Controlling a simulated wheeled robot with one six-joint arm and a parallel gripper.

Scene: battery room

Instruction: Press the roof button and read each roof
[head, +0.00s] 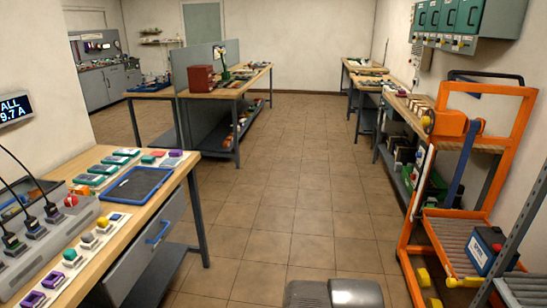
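I cannot pick out a button or a roof marked as such in the head view. Several small blocks with coloured tops, one yellow (102,222) and one teal (88,240), stand along the unit's front. My gripper is not in view.
A blue-rimmed tray (137,187) and several green-topped packs (103,169) lie on the left bench. An orange lift frame (432,180) with a roller shelf and dark battery (490,248) stands at right. Green wall boxes (447,16) hang above. The tiled aisle (290,190) is clear.

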